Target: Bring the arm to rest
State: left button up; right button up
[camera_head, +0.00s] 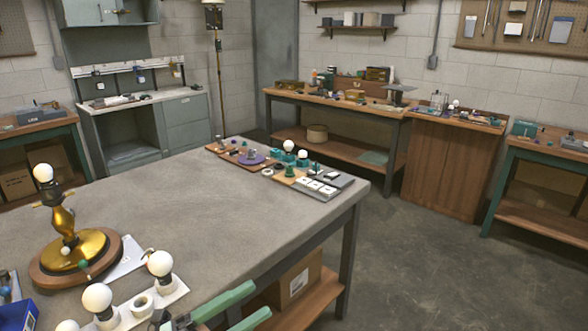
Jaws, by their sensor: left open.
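My left gripper (260,300) shows at the bottom of the head view, with two green fingers spread apart and nothing between them. It is over the near right edge of the grey table (190,210), to the right of a white holder (168,296) with several white bulbs (97,298). A brass lamp (63,222) with a white bulb on top stands upright on a round wooden base at the table's left. The gripper is apart from the lamp. My right gripper is out of view.
Boards with small parts and bulbs (289,146) lie at the table's far right corner. A blue bin (18,316) is at the near left. A cardboard box (296,283) sits on the shelf below. The table's middle is clear. Workbenches (333,97) line the walls.

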pick_arm(q)
jog(key=a+f+n+t+y+p, duration=0.1)
jog(key=a+f+n+t+y, duration=0.25)
jog(key=f+n+y, duration=0.45)
jog(key=a+f+n+t+y+p, duration=0.1)
jog(key=a+f+n+t+y, duration=0.25)
jog(key=f+n, duration=0.45)
jog(key=s+a+f+n+g+y, duration=0.1)
jog(key=s+f+n+g+y, duration=0.1)
jog(key=s+f+n+g, duration=0.2)
jog(key=s+a+f+n+g+y, duration=0.1)
jog(key=s+f+n+g+y, duration=0.2)
jog(key=s+f+n, duration=0.3)
jog(key=s+f+g+p, duration=0.1)
jog(key=s+f, duration=0.3)
jog(key=f, duration=0.1)
jog(key=shift+a+f, duration=0.25)
